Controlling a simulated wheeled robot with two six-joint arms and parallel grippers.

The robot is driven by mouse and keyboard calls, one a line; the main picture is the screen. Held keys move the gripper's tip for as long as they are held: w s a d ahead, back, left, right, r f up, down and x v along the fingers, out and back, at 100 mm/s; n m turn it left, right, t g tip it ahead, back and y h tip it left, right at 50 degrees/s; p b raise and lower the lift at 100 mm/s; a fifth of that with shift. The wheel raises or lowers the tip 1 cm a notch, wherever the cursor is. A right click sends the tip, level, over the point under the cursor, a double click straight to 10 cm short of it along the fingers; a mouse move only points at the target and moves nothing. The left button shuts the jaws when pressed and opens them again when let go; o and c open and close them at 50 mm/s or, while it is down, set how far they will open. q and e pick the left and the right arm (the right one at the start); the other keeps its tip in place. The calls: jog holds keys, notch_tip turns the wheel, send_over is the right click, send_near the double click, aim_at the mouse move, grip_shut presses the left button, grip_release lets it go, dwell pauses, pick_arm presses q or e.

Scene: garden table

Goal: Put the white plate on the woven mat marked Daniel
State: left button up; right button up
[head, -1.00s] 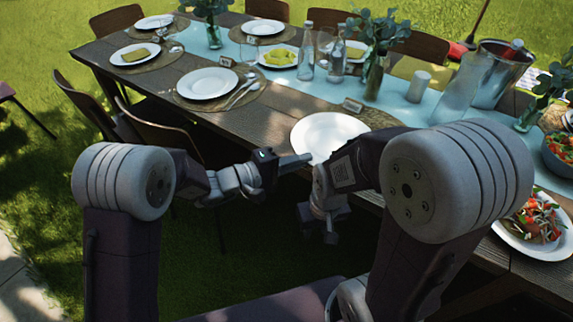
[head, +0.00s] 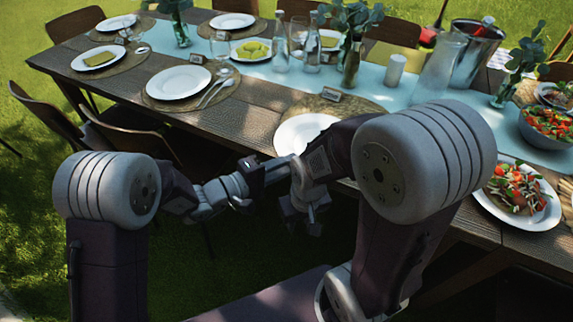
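The white plate (head: 299,131) shows beyond my arms at the near side of the table. It overlaps the near part of a woven mat (head: 362,110) in the picture; whether it touches the mat is unclear. A small name card (head: 331,94) stands at the mat's far edge; its writing is too small to read. My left gripper (head: 279,163) reaches to the plate's near rim and appears shut on it. My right gripper (head: 304,214) hangs down before the table edge, away from the plate; its finger gap is unclear. My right arm hides the plate's right near part.
Another white plate (head: 179,82) with cutlery lies to the left. Glass bottles (head: 281,50), a vase (head: 351,66) and a white cylinder (head: 395,71) stand behind the mat. A salad plate (head: 541,214) lies at the right. Bare wood (head: 248,122) shows left of the plate.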

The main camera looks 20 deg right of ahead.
pick_arm(q)
jog(key=p+v, duration=0.1)
jog(key=v, duration=1.1)
